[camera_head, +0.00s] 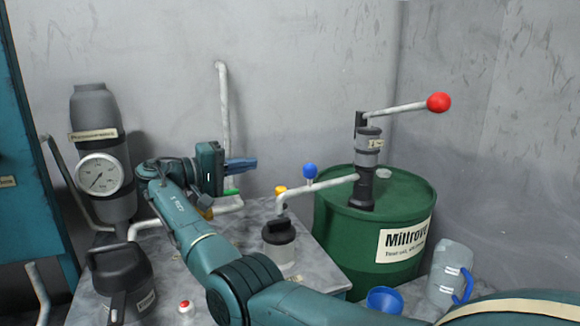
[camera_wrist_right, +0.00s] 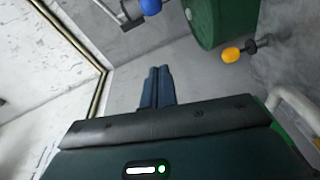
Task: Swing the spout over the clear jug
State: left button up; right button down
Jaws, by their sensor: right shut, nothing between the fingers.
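The grey spout (camera_head: 320,187) runs left from the hand pump (camera_head: 366,165) on the green drum (camera_head: 350,240) and bends down at its free end. That end hangs above or close to a black-topped container (camera_head: 280,240); the exact gap is unclear. A pale see-through jug (camera_head: 452,272) with a blue handle stands right of the drum, away from the spout's end. My right gripper (camera_head: 242,165) is shut and empty, its blue fingers pointing right, left of the spout and apart from it. The fingers also show in the right wrist view (camera_wrist_right: 157,88). My left gripper is out of view.
A blue knob (camera_head: 310,170) and a yellow knob (camera_head: 281,189) are near the spout. The pump's lever has a red ball (camera_head: 438,102). A blue cup (camera_head: 384,300), a black can (camera_head: 122,278), a red button (camera_head: 186,307) and a gauge (camera_head: 99,174) surround my arm.

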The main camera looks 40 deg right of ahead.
jog(key=s+d+f+p, duration=0.1)
jog(key=s+d+p, duration=0.1)
jog(key=s+d, duration=0.3)
jog(key=shift+d+f, duration=0.15)
jog(key=shift+d, duration=1.9)
